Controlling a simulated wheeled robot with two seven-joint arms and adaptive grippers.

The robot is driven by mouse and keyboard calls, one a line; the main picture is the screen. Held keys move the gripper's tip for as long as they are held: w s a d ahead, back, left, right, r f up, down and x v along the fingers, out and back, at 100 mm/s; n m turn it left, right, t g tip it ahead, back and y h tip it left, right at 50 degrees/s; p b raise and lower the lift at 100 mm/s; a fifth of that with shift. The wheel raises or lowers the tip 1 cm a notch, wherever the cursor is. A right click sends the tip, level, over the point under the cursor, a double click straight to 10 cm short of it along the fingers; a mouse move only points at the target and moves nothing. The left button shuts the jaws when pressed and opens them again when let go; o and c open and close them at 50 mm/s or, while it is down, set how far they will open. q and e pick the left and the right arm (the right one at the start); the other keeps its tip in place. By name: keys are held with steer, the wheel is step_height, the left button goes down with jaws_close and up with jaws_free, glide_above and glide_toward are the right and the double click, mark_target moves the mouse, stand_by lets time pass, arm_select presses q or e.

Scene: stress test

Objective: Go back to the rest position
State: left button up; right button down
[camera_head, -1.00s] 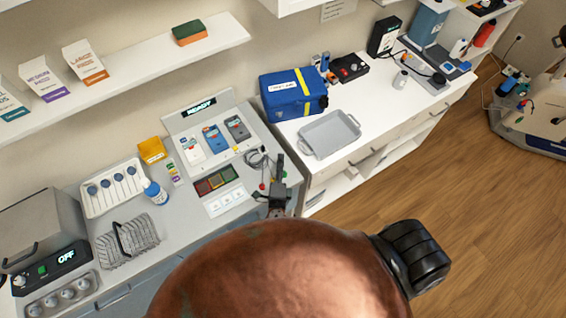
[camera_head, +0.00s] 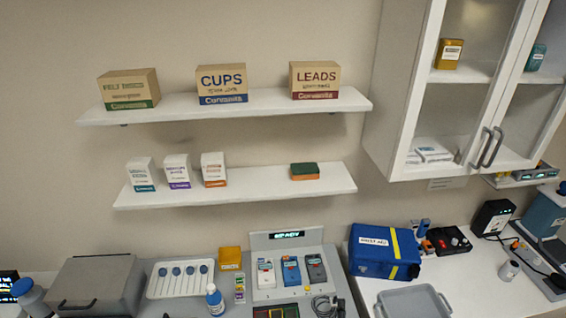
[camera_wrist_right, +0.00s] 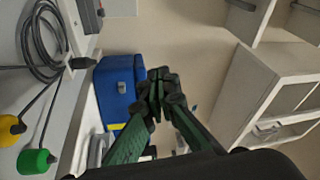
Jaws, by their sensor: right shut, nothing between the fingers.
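My right gripper shows in the right wrist view (camera_wrist_right: 160,88) with its dark green fingers brought together at the tips. It is shut and holds nothing. Behind its tips in that view are a blue box (camera_wrist_right: 118,85) and the beige wall. My left gripper is in neither current view.
A grey console with three devices (camera_head: 290,244), a blue first-aid bag (camera_head: 384,251) and a grey tray (camera_head: 412,301) stand on the counters. Two shelves (camera_head: 232,187) with boxes and a wall cabinet (camera_head: 400,110) are above. The wall between them is bare.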

steer(key=s+a+f+n+g+y, duration=0.4)
steer(key=s+n+g+y, duration=0.4)
steer(key=n, duration=0.7)
steer(key=s+d+f+n+g+h, duration=0.1)
steer(key=s+d+f+g+h, duration=0.25)
steer(key=s+d, duration=0.6)
steer(key=s+d+f+n+g+h, duration=0.1)
steer(key=s+d+f+g+h, duration=0.15)
steer(key=s+d+g, duration=0.5)
steer(key=s+f+t+b, duration=0.1)
steer(key=s+f+b, duration=0.15)
steer(key=f, duration=1.45)
steer(key=s+f+b, duration=0.1)
steer(key=s+f, duration=0.2)
steer(key=f, duration=1.5)
steer(key=s+f+n+b, duration=0.1)
steer(key=s+f+b, duration=0.1)
steer(key=s+f, duration=1.6)
steer(key=shift+s+d+f+g+y+b, duration=0.25)
steer(key=shift+s+g+y+b, duration=0.05)
steer(key=shift+s+g+b, duration=0.1)
